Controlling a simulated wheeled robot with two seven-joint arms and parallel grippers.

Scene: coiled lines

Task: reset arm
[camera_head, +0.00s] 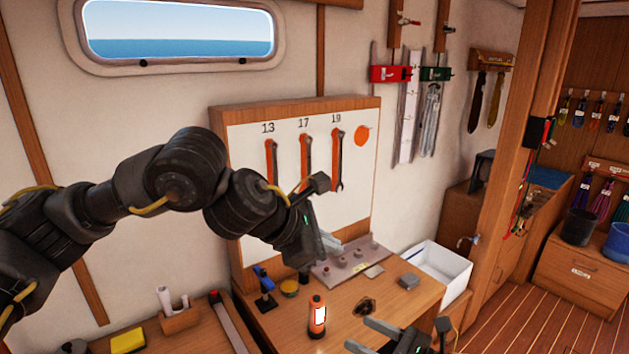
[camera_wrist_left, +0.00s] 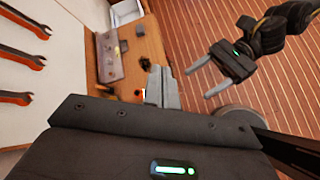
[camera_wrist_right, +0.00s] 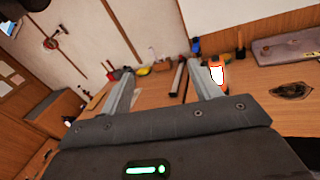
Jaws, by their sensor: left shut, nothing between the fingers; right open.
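My left arm reaches in from the left across the front of the tool board in the head view. My left gripper (camera_head: 332,247) is shut and empty, above the wooden bench. Its two fingers lie together in the left wrist view (camera_wrist_left: 160,82). My right gripper (camera_head: 361,334) is low at the bottom edge of the head view, by the front of the bench. Its fingers stand apart with nothing between them in the right wrist view (camera_wrist_right: 163,85). It also shows open in the left wrist view (camera_wrist_left: 203,78).
The tool board (camera_head: 362,170) holds wrenches marked 13, 17 and 19. A white bin (camera_head: 440,268) is at the right. The floor (camera_head: 540,310) beyond is clear.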

